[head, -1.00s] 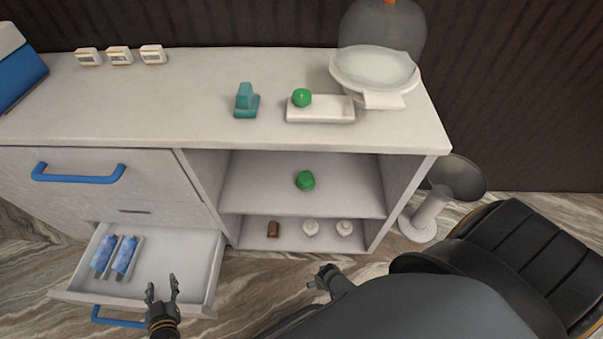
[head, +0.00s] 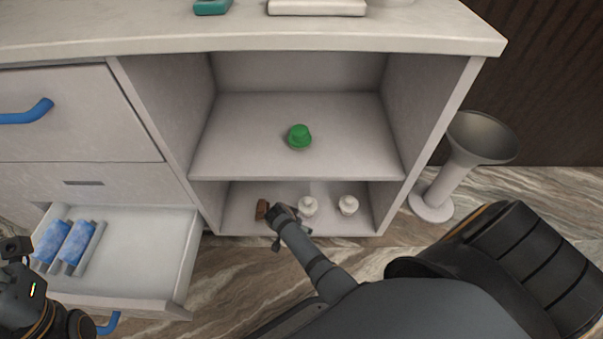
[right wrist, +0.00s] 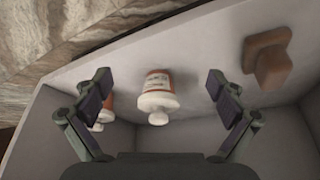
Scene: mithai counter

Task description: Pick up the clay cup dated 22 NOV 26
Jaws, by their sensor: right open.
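Two small clay cups with white tops stand on the lower shelf, a nearer-middle cup (head: 307,207) and a right cup (head: 348,205). In the right wrist view, the middle cup (right wrist: 157,93) is orange-brown with a white label, its print too small to read. It shows between the spread fingers of my right gripper (right wrist: 163,92), apart from them. The other cup (right wrist: 103,115) is partly hidden behind a finger. My right gripper (head: 281,224) is open and empty at the shelf's front. Only my left arm shows at the left edge; its fingers are not visible.
A brown block-like object (head: 262,210) stands left of the cups, close to my right gripper; it also shows in the wrist view (right wrist: 268,56). The upper shelf (head: 240,150) holds a green object (head: 299,137). An open drawer (head: 140,285) with blue packets (head: 77,245) is at left.

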